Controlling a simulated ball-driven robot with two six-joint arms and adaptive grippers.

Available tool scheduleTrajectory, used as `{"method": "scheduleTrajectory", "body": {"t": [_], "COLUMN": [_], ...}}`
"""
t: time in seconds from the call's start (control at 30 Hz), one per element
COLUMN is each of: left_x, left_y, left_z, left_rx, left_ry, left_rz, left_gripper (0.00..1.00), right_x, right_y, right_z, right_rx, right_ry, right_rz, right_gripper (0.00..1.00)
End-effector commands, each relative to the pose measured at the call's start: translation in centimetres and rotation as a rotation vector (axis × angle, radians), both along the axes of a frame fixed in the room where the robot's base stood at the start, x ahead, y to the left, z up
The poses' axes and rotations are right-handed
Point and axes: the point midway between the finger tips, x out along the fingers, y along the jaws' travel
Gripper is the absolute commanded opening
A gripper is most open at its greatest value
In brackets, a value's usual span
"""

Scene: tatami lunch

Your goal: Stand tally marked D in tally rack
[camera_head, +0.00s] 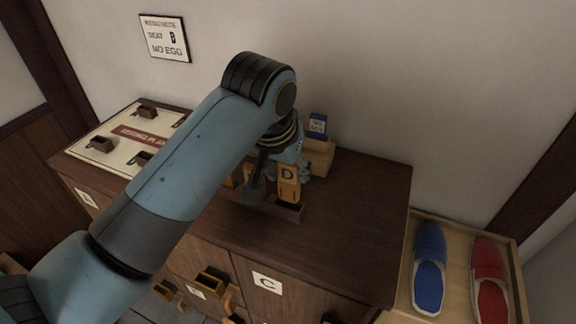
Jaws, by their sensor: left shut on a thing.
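The tally marked D (288,181) is a small orange-brown block with a dark letter D. It is upright and shows at the front of my left gripper (280,178), whose fingers are shut on it. A low dark wooden rack (289,211) lies on the cabinet top just below the tally. I cannot tell whether the tally's foot touches the rack. Other orange pieces (231,181) show partly beside the gripper, mostly hidden by my left arm. My right gripper is not in view.
The cabinet top (360,200) is clear to the right. A wooden holder (319,158) with a blue-and-white card (317,125) stands behind the gripper. A seating-plan board (110,146) with small dark blocks lies at left. A shoe tray (451,227) with blue and red slippers is at right.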

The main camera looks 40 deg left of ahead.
Motion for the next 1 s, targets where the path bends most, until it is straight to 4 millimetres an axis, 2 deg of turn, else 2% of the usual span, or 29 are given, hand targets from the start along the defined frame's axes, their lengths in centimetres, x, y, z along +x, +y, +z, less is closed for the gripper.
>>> {"method": "scheduleTrajectory", "body": {"t": [1.0], "left_x": [-0.03], "left_y": [-0.01], "left_z": [-0.59], "left_rx": [0.0], "left_ry": [0.0], "left_rz": [0.0], "left_gripper": [0.12], "right_x": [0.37], "right_y": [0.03], "right_z": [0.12], "right_rx": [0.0], "right_ry": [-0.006], "right_rz": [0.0], "right_gripper": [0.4]}}
